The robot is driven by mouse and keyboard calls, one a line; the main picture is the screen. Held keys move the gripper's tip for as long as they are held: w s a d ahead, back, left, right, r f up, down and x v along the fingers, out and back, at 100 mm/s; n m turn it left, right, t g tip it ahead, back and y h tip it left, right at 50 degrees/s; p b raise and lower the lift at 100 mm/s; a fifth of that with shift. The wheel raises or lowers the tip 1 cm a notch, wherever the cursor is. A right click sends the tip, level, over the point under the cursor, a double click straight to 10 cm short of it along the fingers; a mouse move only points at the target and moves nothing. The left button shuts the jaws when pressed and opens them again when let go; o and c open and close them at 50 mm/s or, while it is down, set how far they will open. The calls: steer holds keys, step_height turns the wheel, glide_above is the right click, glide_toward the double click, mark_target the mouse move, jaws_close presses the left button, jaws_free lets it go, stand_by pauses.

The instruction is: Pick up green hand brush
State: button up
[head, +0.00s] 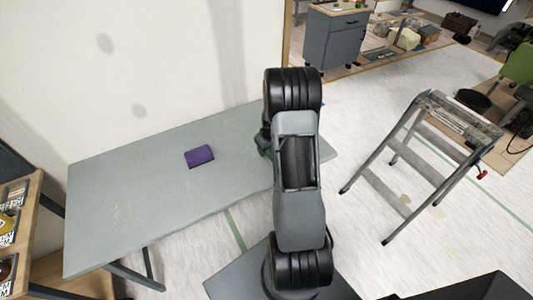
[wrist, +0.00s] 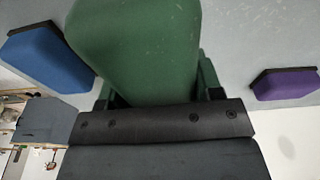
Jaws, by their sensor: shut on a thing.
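The green hand brush (wrist: 140,45) fills the upper middle of the wrist view, close to the camera. My gripper (wrist: 158,88) is shut on it, with a dark finger at each side of the green body. In the head view my arm hides most of the gripper and brush; only a small green patch (head: 267,153) shows beside the arm, over the right part of the grey table (head: 130,190). I cannot tell whether the brush touches the table.
A purple brush-like block (head: 199,156) lies on the table, also at the right of the wrist view (wrist: 285,84). A blue one (wrist: 50,57) is at the left there. A stepladder (head: 425,160) stands on the floor at right. The table's left part is clear.

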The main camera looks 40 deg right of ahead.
steer(key=s+r, duration=0.1)
steer(key=r, duration=0.1)
steer(key=s+r, duration=0.1)
steer(key=s, duration=0.1)
steer(key=shift+a+r, duration=0.15)
steer(key=shift+r, duration=0.25)
steer(key=s+a+r+b, duration=0.1)
steer(key=s+r, duration=0.3)
steer(key=s, duration=0.5)
steer(key=shift+s+a+r+b, duration=0.2)
steer(key=shift+b, duration=0.25)
